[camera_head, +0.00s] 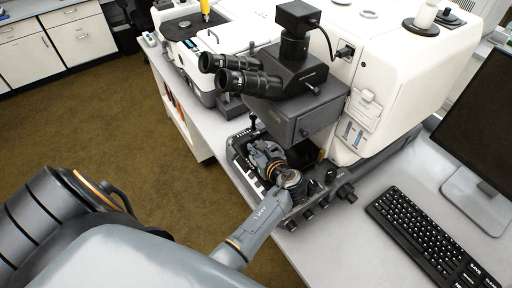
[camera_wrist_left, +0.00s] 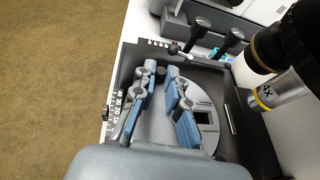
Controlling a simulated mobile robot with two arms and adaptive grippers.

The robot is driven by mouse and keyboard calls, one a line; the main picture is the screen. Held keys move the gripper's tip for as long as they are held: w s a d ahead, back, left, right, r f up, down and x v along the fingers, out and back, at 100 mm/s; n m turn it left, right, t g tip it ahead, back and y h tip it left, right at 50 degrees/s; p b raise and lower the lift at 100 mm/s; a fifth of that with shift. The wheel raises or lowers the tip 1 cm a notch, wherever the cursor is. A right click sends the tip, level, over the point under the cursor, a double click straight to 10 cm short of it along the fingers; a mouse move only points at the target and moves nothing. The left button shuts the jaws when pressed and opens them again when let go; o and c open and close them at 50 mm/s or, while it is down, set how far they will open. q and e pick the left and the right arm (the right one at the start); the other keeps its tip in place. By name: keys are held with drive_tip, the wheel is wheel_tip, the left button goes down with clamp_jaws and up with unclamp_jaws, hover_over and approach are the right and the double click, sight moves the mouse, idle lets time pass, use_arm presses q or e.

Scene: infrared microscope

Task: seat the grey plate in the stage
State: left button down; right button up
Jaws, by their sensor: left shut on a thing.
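The grey plate (camera_wrist_left: 203,92) is a light grey round-edged piece with slots, seen under and beside my left gripper (camera_wrist_left: 161,80) in the left wrist view. It appears within the outline of the dark stage (camera_wrist_left: 125,72), but I cannot tell whether it rests in it or is held just above. My left gripper has blue-padded fingers on either side of part of the plate and is shut on it. In the head view, my left gripper (camera_head: 256,150) is over the stage (camera_head: 236,152), below the microscope head, and hides the plate. My right gripper is not in view.
The objective lenses (camera_wrist_left: 285,45) hang close to the right of the gripper. The eyepieces (camera_head: 228,72) and microscope body (camera_head: 385,60) stand above and behind the stage. Knobs (camera_head: 345,192) stick out at its right. A keyboard (camera_head: 425,235) and monitor (camera_head: 480,110) are at right.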

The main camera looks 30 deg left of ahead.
use_arm(q)
drive_tip(key=shift+f, duration=0.15)
idle(0.6)
drive_tip(key=c, duration=0.9)
unclamp_jaws()
drive_tip(key=shift+o, duration=0.2)
